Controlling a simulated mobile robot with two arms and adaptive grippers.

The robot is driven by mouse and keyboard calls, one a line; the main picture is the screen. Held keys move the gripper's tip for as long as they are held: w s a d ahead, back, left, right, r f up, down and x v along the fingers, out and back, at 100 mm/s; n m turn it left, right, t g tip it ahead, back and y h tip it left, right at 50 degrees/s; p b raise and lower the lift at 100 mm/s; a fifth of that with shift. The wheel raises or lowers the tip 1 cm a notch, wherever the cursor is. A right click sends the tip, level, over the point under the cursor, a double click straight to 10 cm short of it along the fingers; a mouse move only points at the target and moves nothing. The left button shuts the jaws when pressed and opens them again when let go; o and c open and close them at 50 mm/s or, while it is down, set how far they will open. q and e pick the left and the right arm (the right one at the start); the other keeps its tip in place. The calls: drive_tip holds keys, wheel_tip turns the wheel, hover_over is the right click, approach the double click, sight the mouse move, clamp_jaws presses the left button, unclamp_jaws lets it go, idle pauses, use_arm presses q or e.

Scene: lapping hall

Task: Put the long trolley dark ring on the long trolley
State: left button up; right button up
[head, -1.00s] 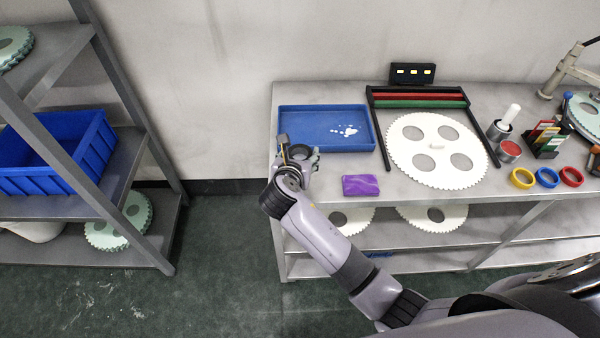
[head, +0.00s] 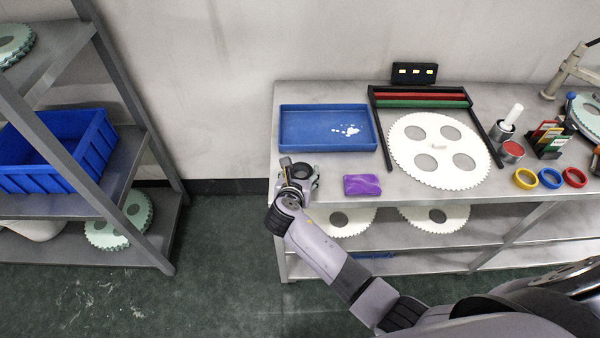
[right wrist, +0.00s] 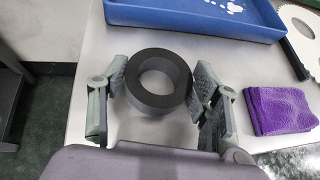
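The dark ring (right wrist: 155,101) lies flat near the left end of the grey bench top, and it also shows in the head view (head: 311,176). My right gripper (right wrist: 159,76) is open, with one finger on each side of the ring. The fingers look close to the ring's sides; I cannot tell whether they touch it. In the head view my right gripper (head: 298,173) is at the bench's front left corner. My left gripper is not in view. I cannot make out a long trolley in these frames.
A blue tray (head: 284,139) is behind the ring, and a purple cloth (head: 362,185) lies to its right. A large white toothed disc (head: 438,170) and coloured rings (head: 551,179) are farther right. A grey shelf rack (head: 160,215) stands left across open floor.

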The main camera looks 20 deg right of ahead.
drive_tip(key=o, duration=0.4)
drive_tip(key=shift+s+r, duration=0.1)
drive_tip(key=shift+r, duration=0.05)
drive_tip(key=v, duration=1.1)
drive_tip(key=shift+s+a+r, duration=0.15)
drive_tip(key=shift+s+a, duration=0.05)
drive_tip(key=shift+s, duration=0.15)
